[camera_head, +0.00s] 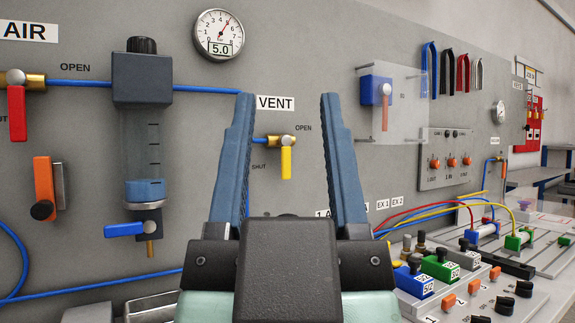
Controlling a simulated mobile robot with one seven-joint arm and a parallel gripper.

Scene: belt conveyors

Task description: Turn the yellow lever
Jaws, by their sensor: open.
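The yellow lever (286,163) hangs straight down from a brass valve (282,140) on the grey panel, below the VENT label (276,103). OPEN is printed to its upper right and SHUT to its lower left. My gripper (288,98) is open and empty, its two blue fingers pointing at the panel. In the picture the lever and valve lie between the fingers. The gripper looks nearer to the camera than the lever, with no contact visible; the exact gap cannot be told.
Left are a red lever (16,113), an orange lever (44,188), a filter unit (141,150) and blue tubing. A gauge (218,35) reads about 5.0. Right are a clear cover (404,115), a switch box (445,158) and a bench with valves and hoses. The panel around the yellow lever is mostly bare.

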